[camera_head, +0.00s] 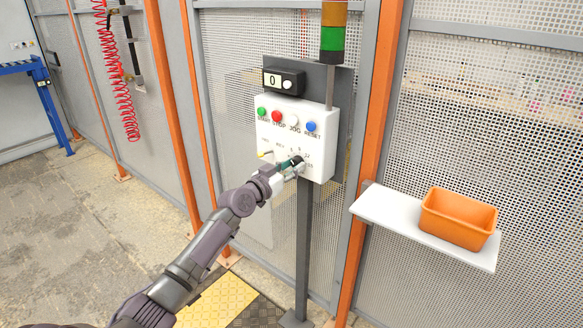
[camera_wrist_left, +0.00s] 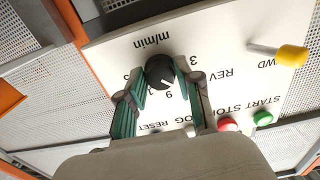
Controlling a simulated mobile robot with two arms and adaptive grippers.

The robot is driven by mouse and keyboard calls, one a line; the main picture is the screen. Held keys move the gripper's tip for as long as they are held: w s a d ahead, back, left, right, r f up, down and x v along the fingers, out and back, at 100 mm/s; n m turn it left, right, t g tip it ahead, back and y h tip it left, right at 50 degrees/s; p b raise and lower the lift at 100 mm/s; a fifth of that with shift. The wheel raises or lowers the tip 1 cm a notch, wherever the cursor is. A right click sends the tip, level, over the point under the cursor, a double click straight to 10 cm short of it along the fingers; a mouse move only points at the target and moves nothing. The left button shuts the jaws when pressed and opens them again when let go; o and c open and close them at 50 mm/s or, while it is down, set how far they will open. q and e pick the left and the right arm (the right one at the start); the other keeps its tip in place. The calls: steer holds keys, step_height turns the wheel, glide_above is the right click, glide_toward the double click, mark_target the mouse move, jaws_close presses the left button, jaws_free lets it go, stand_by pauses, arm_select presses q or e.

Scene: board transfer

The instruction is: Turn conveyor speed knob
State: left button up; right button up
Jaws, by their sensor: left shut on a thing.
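The black round speed knob (camera_wrist_left: 160,71) with a white pointer line sits on the white control panel (camera_head: 274,138), among printed numbers and "m/min". My left gripper (camera_head: 291,168) is at the lower part of the panel, and its arm comes in from the lower left. In the left wrist view, the gripper's green-padded fingers (camera_wrist_left: 158,92) stand on both sides of the knob and are shut on it. The fingers partly cover the numbers around it. The dark display (camera_head: 283,80) above the panel reads 0. My right gripper is not in view.
A yellow-tipped FWD/REV lever (camera_wrist_left: 292,55) is beside the knob. Green, red, white and blue buttons (camera_head: 311,126) line the panel above it. An orange bin (camera_head: 458,217) stands on a white shelf (camera_head: 399,226) at right. Mesh fencing stands behind.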

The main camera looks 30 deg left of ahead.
arm_select(q)
jaws_close()
steer(key=shift+n, duration=0.3)
steer(key=n, duration=0.3)
steer(key=shift+n, duration=0.3)
steer(key=shift+n+p, duration=0.3)
steer(key=shift+n, duration=2)
steer(key=o, duration=1)
jaws_free()
